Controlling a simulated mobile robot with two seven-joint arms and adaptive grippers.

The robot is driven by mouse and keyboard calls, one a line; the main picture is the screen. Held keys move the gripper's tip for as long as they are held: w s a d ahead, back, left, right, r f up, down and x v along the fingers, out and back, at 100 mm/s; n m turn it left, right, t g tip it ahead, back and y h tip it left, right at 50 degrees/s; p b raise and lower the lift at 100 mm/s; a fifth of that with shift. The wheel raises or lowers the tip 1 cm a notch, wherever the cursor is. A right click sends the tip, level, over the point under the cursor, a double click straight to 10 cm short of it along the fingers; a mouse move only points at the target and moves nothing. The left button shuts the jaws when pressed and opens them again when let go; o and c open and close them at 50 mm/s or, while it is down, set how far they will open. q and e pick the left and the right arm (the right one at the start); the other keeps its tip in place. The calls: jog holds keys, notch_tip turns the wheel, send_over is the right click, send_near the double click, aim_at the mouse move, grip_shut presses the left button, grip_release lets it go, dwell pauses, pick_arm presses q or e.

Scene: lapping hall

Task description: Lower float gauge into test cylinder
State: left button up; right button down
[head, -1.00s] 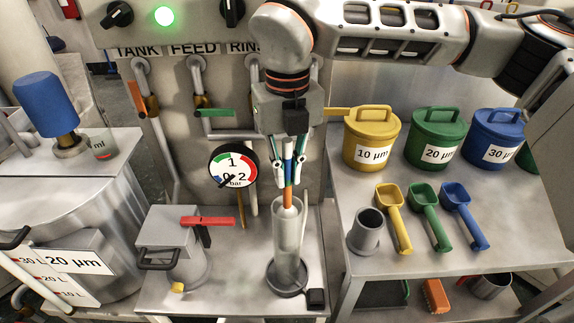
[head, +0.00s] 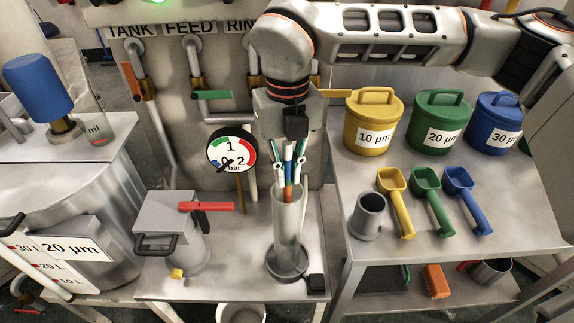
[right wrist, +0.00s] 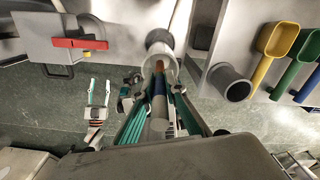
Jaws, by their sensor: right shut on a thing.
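The float gauge is a slim upright stick, blue and white above (head: 288,152) and orange lower down. My right gripper (head: 288,182) is shut on it, just above the mouth of the test cylinder. The test cylinder (head: 288,232) is a clear upright tube on a dark round base. The gauge's orange lower part is at the cylinder's mouth and appears to be inside it; its lowest end is hard to make out. The right wrist view shows the gauge (right wrist: 160,112) in line with the cylinder. My left gripper (right wrist: 99,92) shows there too, open, empty and well away.
A grey box with a red handle (head: 205,207) stands left of the cylinder, and a pressure gauge (head: 232,149) is behind it. A small black block (head: 316,284) sits by its base. A grey cup (head: 367,217), coloured scoops and lidded tubs stand on the right table.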

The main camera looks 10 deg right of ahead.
aim_at(288, 196)
jog(key=shift+f+b, duration=0.55)
jog(key=shift+f, duration=2.5)
jog(key=shift+f+b, duration=0.3)
jog(key=shift+f, duration=0.25)
jog(key=shift+f+b, duration=0.3)
jog(key=shift+f, duration=1.1)
jog(key=c, duration=2)
grip_release()
jog(key=shift+c, duration=0.2)
jog(key=shift+o, duration=0.3)
notch_tip(288, 196, up, 12)
jog(key=shift+r, duration=0.1)
